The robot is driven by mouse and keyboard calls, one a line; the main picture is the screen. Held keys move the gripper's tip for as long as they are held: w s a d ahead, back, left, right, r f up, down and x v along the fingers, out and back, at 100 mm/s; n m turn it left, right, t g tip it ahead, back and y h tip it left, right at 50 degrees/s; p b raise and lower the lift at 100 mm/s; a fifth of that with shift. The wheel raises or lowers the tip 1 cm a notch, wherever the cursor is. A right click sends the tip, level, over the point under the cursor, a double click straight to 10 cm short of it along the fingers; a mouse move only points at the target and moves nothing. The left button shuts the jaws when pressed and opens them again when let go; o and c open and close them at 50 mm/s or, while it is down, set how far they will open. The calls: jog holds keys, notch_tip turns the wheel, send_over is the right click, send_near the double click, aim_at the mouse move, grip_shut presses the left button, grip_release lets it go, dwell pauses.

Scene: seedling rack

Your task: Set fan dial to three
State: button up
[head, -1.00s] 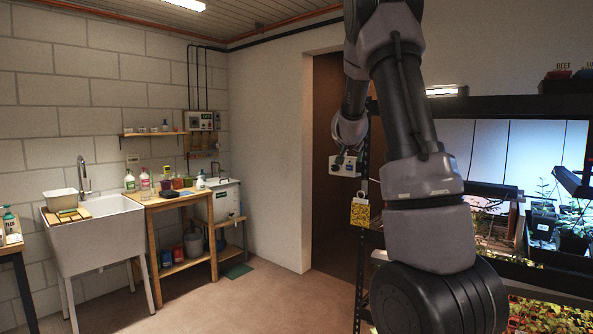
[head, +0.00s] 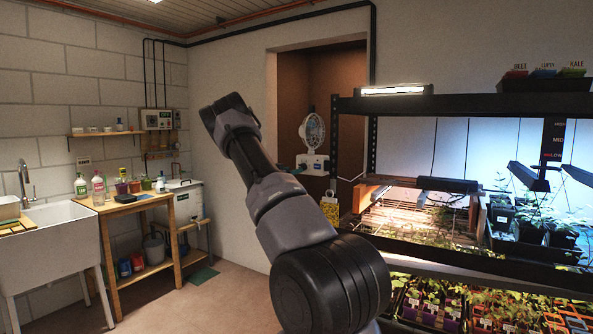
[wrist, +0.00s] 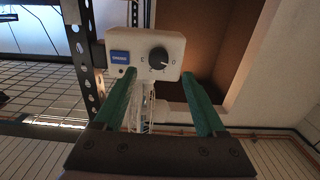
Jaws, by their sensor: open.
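A white fan (head: 312,131) stands above a pale control box (head: 316,164) at the left end of the rack. In the wrist view, which looks upside down, the box (wrist: 145,53) shows a blue label and a round black dial (wrist: 158,57) with a pale pointer mark. The numbers around it are too small to read. My gripper (wrist: 157,80) is open, with its two green fingers spread to either side below the dial in the wrist view. No contact with the dial shows.
The black seedling rack (head: 460,104) with lamps and several trays fills the right. A yellow card (head: 331,211) hangs below the box. A wall opening (head: 290,95) lies behind the fan. The sink (head: 45,245) and wooden table (head: 135,203) stand at left.

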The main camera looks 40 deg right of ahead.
aim_at(303, 167)
jog(key=x, duration=0.6)
jog(key=shift+d, duration=0.25)
jog(key=shift+c, duration=0.3)
grip_shut()
